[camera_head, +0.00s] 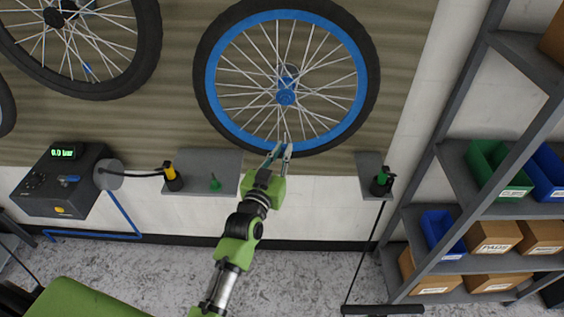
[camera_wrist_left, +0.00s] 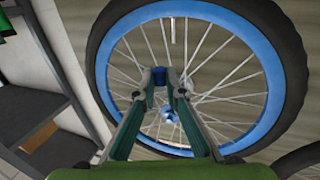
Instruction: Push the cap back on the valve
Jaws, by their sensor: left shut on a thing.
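The blue-rimmed wheel (camera_head: 287,84) hangs against the wall panel. Its rim and spokes also fill much of the left wrist view (camera_wrist_left: 245,20). My left gripper (camera_head: 281,146) is at the lower part of this wheel, with its fingertips over the rim and tyre. In the left wrist view its fingertips (camera_wrist_left: 166,78) are close together in front of the spokes. I cannot make out the valve or the cap. My right gripper is not in view.
A grey shelf (camera_head: 200,158) holds a yellow-black fitting (camera_head: 171,178) and a small green piece (camera_head: 215,184). A pump box (camera_head: 62,182) stands left, reading 0.0 bar. A small right shelf (camera_head: 370,165) holds a green-black fitting (camera_head: 381,181). A rack with bins (camera_head: 494,172) stands right.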

